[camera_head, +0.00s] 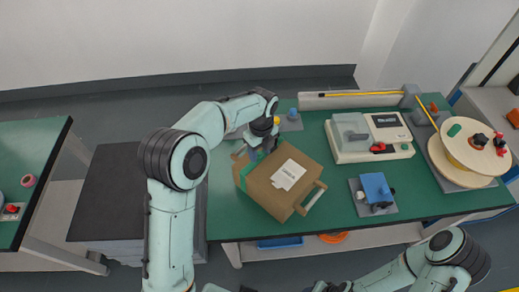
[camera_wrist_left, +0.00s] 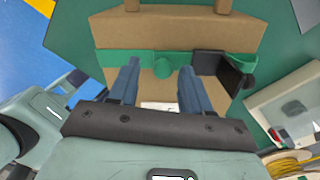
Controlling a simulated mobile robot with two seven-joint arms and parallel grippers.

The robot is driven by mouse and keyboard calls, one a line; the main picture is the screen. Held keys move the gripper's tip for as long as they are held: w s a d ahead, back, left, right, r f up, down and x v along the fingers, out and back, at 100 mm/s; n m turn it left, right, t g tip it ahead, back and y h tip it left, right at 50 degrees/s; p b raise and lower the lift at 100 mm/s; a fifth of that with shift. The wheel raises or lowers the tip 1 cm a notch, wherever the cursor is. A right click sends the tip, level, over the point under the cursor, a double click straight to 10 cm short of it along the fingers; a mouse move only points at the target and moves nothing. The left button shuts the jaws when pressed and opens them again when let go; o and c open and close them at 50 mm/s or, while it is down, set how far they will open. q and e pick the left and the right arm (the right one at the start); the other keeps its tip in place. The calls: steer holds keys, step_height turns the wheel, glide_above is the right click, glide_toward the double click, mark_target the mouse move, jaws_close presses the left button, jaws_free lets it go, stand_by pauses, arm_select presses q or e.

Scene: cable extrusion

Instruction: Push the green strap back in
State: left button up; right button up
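A brown cardboard case (camera_head: 285,180) with a white label and a handle lies tilted on the green table. A green strap (camera_head: 245,170) runs along its upper-left side. In the left wrist view the strap (camera_wrist_left: 115,58) crosses the case side, with a rounded green bulge (camera_wrist_left: 163,66) at its middle and a black buckle (camera_wrist_left: 236,70) at the right. My left gripper (camera_wrist_left: 159,66) is open, its two blue fingers spread on either side of the bulge; contact cannot be told. In the head view it is at the case's upper-left edge (camera_head: 252,154). My right arm's end (camera_head: 325,287) is cut off at the bottom.
A machine with a display (camera_head: 370,137) stands right of the case. A blue block device (camera_head: 376,188) is below it. A large spool (camera_head: 468,155) is at the far right. A grey rail (camera_head: 352,101) lies along the back. Some table is bare between case and machine.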

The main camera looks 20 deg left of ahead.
mark_target(261, 152)
arm_select(q)
steer(key=shift+w+r, duration=0.1)
arm_select(e)
steer(key=shift+w, duration=0.1)
arm_select(q)
step_height(261, 152, up, 13)
steer(key=p, duration=0.2)
steer(key=shift+w, duration=0.2)
arm_select(e)
steer(key=w+r, duration=0.2)
steer(key=r, duration=0.1)
steer(key=shift+w, duration=0.4)
arm_select(q)
steer(key=shift+d, duration=0.1)
